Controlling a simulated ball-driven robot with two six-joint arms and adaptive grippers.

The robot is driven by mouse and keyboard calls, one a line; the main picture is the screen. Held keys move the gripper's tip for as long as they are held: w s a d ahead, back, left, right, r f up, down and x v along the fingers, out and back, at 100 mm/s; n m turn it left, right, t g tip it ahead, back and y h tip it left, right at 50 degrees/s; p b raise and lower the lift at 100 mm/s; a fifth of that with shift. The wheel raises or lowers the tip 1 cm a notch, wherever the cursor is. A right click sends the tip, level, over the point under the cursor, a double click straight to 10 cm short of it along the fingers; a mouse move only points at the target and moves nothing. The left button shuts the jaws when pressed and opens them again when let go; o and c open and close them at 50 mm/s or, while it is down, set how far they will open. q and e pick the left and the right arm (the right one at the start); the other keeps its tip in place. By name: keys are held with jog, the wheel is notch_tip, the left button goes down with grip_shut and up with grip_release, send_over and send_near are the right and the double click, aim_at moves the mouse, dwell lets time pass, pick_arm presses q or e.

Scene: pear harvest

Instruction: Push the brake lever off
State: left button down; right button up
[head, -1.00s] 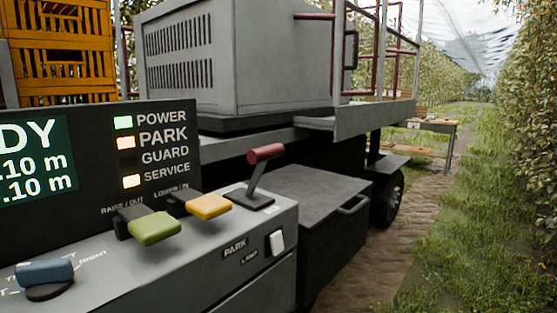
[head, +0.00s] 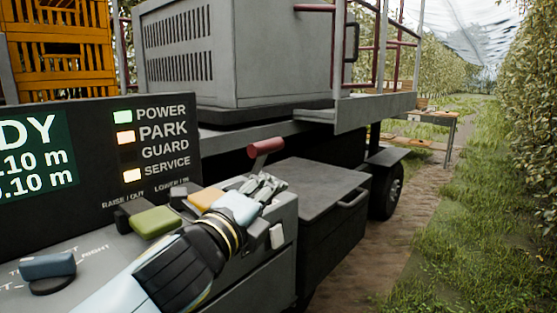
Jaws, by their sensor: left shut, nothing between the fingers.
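The brake lever has a red handle (head: 265,147) on a grey stalk and stands up from the right part of the grey control console. My left gripper (head: 266,183) is shut and empty. It lies over the console at the lever's base, below the red handle, and hides the lower stalk and its slot. I cannot tell whether the fingers touch the stalk. The PARK lamp (head: 125,137) on the display panel is lit. My right gripper is not in view.
A blue knob (head: 47,266) is at the console's left. A white switch (head: 277,236) is on the front face. A dark box (head: 318,186) stands beyond the console.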

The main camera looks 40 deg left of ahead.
aim_at(258, 168)
pick_arm(q)
jog(key=w+a+r+p, duration=0.1)
jog(key=w+a, duration=0.4)
jog(key=w, duration=0.5)
jog(key=shift+a+r+p, duration=0.25)
jog(key=shift+r+p, duration=0.15)
jog(key=shift+p, duration=0.25)
jog(key=shift+w+r, duration=0.1)
jog(key=shift+r, duration=0.05)
